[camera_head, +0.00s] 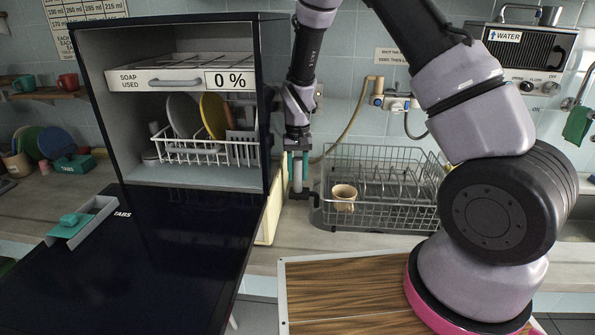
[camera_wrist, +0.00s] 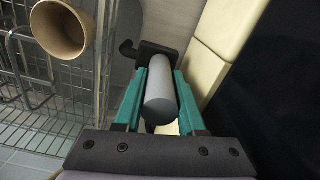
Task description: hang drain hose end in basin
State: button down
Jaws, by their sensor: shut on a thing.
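My gripper (camera_head: 297,178) points down in the gap between the open dishwasher (camera_head: 170,28) and the wire dish rack (camera_head: 385,205). In the wrist view its two teal fingers are shut on a light grey cylinder (camera_wrist: 161,95), which looks like the drain hose end. A black bracket with a hooked arm (camera_wrist: 128,48) sits at the cylinder's far end. In the head view the cylinder shows only as a small pale piece between the fingers. The rest of its hose is hidden. I cannot make out the basin clearly in either view.
A cream block (camera_wrist: 208,62) stands close on the other side. A beige hose (camera_head: 354,122) runs from the wall tap. The dishwasher door (camera_head: 150,265) hangs open in front.

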aim_at(297, 159)
jog(key=shift+f, duration=2.2)
jog(key=shift+c, duration=2.1)
grip_release()
notch_tip(297, 159, up, 10)
jog(key=shift+f, duration=0.15)
jog(key=shift+r, duration=0.55)
